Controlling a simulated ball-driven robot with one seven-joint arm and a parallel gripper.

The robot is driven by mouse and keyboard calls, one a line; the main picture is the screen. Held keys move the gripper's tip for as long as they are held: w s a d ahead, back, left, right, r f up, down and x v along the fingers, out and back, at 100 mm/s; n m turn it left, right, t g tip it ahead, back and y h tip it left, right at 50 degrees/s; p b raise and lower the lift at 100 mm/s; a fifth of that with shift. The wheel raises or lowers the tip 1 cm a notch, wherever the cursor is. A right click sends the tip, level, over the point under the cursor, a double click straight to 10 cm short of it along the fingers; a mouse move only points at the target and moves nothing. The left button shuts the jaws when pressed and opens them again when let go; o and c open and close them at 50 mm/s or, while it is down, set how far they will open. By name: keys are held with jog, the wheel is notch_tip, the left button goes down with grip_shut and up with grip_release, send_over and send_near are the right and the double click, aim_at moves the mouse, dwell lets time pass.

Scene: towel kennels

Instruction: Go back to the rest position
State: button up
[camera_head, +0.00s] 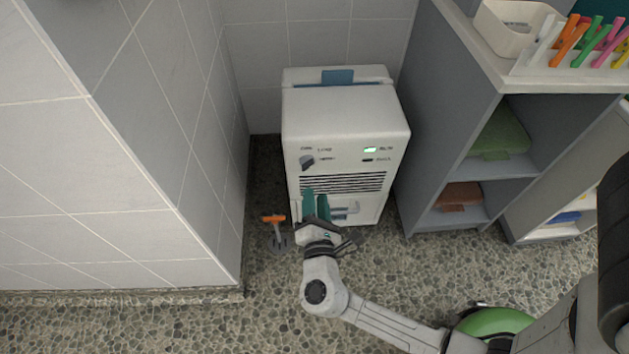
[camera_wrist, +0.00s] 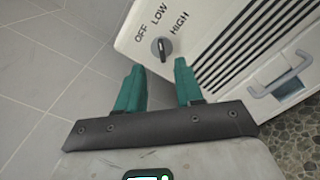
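My gripper (camera_head: 316,195) is in front of the lower left part of a white box-shaped machine (camera_head: 345,122). In the wrist view my gripper (camera_wrist: 158,72) shows two teal fingers apart with nothing between them. Just beyond the fingertips is the machine's dark knob (camera_wrist: 161,47), with OFF, LOW and HIGH printed around it. The knob also shows in the head view (camera_head: 307,162), clear of the fingers. I cannot tell for sure which mark it points to. A green light (camera_head: 370,149) is lit on the panel.
A tiled wall (camera_head: 110,190) stands close on the left. A grey shelf unit (camera_head: 447,110) with folded towels stands on the right. An orange-topped stand (camera_head: 273,219) is on the floor left of my gripper. A grey handle (camera_wrist: 281,82) sticks out low on the machine.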

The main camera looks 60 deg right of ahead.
jog(key=shift+v, duration=0.8)
jog(key=s+d+f+m+g+y, duration=0.1)
jog(key=s+d+m+g+y, duration=0.15)
jog(key=s+m+g, duration=0.35)
jog(key=s+d+m+g+y, duration=0.2)
jog(key=s+d+m+g, duration=0.15)
jog(key=m, duration=0.45)
jog(key=s+a+m+y, duration=0.3)
jog(key=a+y, duration=0.7)
jog(key=a, duration=0.1)
notch_tip(320, 180, up, 31)
jog(key=p, duration=3.2)
